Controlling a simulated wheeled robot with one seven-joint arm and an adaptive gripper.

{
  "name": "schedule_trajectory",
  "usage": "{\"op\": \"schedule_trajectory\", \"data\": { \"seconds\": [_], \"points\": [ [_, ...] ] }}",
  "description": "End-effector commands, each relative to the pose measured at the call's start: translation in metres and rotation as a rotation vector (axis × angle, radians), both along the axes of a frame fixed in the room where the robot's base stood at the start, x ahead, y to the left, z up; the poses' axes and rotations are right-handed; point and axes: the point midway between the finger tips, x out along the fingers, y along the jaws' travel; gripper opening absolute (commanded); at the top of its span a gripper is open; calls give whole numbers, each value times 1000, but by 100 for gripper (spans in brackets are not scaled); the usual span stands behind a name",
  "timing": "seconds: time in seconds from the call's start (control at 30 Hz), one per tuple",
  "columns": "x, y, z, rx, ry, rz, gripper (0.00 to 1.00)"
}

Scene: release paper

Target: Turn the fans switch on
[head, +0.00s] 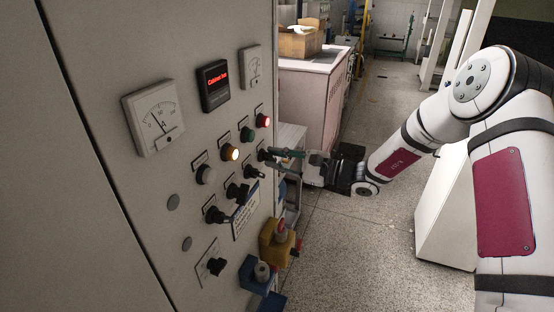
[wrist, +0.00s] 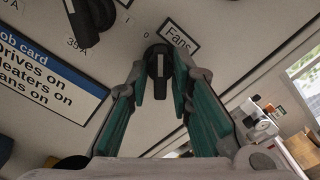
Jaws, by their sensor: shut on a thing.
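The fans switch is a black rotary knob (wrist: 158,66) with a white line, beside a "Fans" label (wrist: 178,38) in the wrist view. The marks 0 and 1 are on the panel near it. My gripper (wrist: 160,85) has its green fingers on either side of the knob and is shut on it. The white line runs roughly up and down in the wrist view, between the fingers. In the head view my gripper (head: 283,153) reaches the panel's right edge from the right, and the knob is mostly hidden by the fingers.
The grey panel (head: 150,220) carries other black knobs (head: 237,191), lit amber (head: 230,152) and red (head: 262,121) lamps, and meters. A job card (wrist: 45,80) lists drives, heaters and fans on. Yellow (head: 275,245) and blue (head: 255,275) sockets protrude below.

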Motion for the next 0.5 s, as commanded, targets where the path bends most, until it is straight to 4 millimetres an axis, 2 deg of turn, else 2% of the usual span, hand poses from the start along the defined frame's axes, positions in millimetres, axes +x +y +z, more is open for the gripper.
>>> {"op": "schedule_trajectory", "data": {
  "seconds": [0.5],
  "points": [
    [1, -1, 1, 155, 421, -1, 0]
  ]
}}
